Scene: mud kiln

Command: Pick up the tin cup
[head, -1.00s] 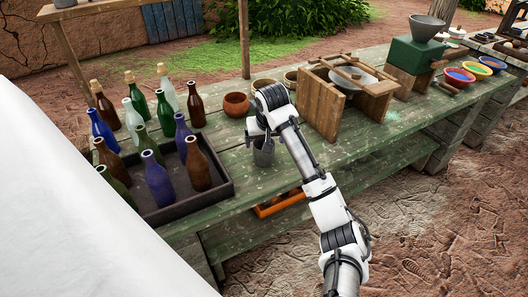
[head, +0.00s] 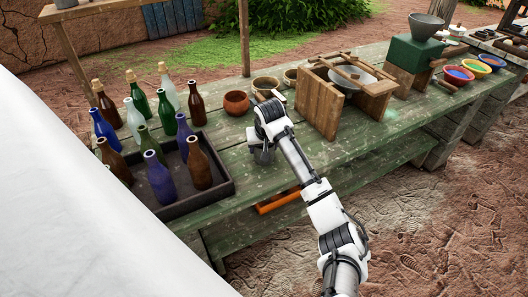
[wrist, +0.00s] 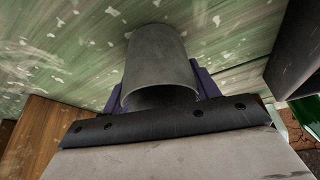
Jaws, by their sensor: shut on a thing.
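The tin cup (head: 263,156) is a plain grey cup at the front part of the green table, right of the bottle tray. My gripper (head: 262,146) is over it from above, and my wrist hides the cup's upper part in the head view. In the wrist view the cup (wrist: 158,60) stands out in the middle, its dark mouth toward me. The purple fingers of my gripper (wrist: 161,90) are on both sides of the cup, shut on it. I cannot tell whether the cup's base touches the table.
A dark tray (head: 220,192) with several bottles stands close on the left. A terracotta pot (head: 236,103) and a tan bowl (head: 265,84) stand behind my gripper. A wooden frame (head: 316,103) stands close on the right. The green table (head: 335,158) is bare in front of it.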

